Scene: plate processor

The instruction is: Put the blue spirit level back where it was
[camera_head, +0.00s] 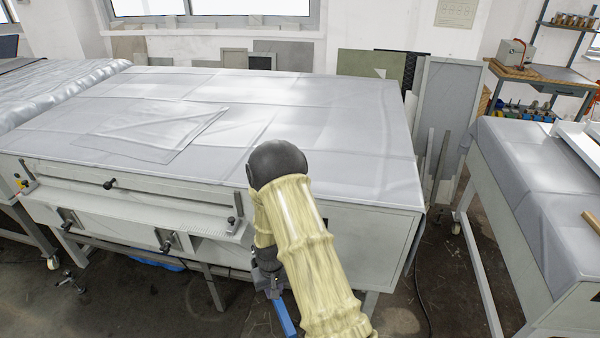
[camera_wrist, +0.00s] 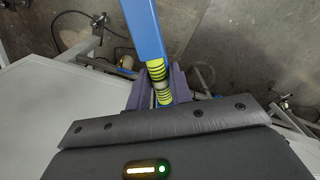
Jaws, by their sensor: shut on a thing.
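The blue spirit level (camera_head: 285,316) hangs in my gripper (camera_head: 267,282), low in front of the big covered machine table. In the head view only a short length of it shows, and my sleeved arm hides part of the gripper. In the wrist view the level (camera_wrist: 143,30) runs from the top edge down into the jaws. My gripper (camera_wrist: 158,92) is shut on it, at a part with yellow-green bands around a vial. The level is above the floor, apart from the table.
The machine table (camera_head: 330,110) has a grey sheet cover, and levers (camera_head: 233,224) stick out of its front. A second covered table (camera_head: 530,170) stands at the right, with a wooden-handled thing on its edge. A floor gap lies between them. A bench (camera_head: 545,75) stands at the back right.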

